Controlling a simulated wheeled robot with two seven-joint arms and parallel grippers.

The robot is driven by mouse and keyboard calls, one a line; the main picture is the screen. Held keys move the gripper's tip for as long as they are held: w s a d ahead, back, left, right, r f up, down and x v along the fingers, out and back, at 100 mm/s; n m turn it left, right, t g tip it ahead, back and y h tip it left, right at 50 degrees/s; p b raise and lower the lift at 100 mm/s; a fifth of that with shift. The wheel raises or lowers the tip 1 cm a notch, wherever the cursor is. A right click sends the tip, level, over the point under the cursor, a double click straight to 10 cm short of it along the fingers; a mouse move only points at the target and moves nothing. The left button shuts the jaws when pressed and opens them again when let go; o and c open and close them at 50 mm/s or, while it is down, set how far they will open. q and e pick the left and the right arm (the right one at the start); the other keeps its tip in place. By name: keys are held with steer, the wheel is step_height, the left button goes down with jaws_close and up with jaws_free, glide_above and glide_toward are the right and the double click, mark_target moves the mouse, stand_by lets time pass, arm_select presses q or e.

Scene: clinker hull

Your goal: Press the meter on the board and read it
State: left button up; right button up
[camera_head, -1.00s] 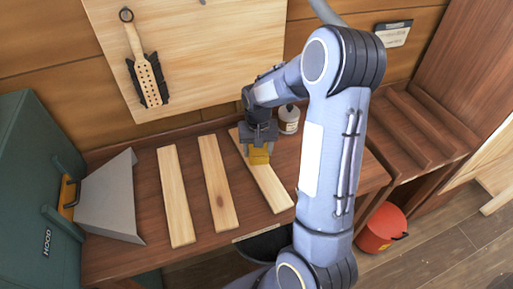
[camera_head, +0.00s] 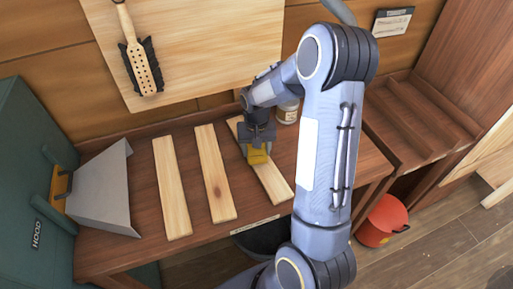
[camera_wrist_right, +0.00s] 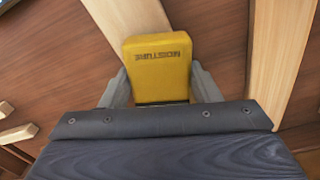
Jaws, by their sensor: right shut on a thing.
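The yellow moisture meter (camera_head: 257,154) is between the fingers of my right gripper (camera_head: 258,146), over the rightmost of the three pale boards. In the right wrist view the meter (camera_wrist_right: 157,66) stands between both fingertips (camera_wrist_right: 160,90), with "MOISTURE" lettered on its face. My right gripper is shut on it. The right board (camera_head: 274,182) lies on the brown bench under and beside the meter. I cannot tell whether the meter touches the board. No display reading shows. My left gripper is not in view.
Two more boards, the middle one (camera_head: 215,175) and the left one (camera_head: 171,190), lie on the bench (camera_head: 140,243). A white jar (camera_head: 288,111) stands just behind the gripper. A grey metal hood (camera_head: 100,188) is at left, and a red bucket (camera_head: 381,222) stands on the floor at right.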

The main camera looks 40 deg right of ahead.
steer(key=shift+f+b, duration=0.45)
steer(key=shift+f, duration=0.05)
stand_by(2.1)
steer(key=shift+r, duration=0.1)
step_height(320, 180, up, 8)
steer(key=p, duration=0.6)
stand_by(0.6)
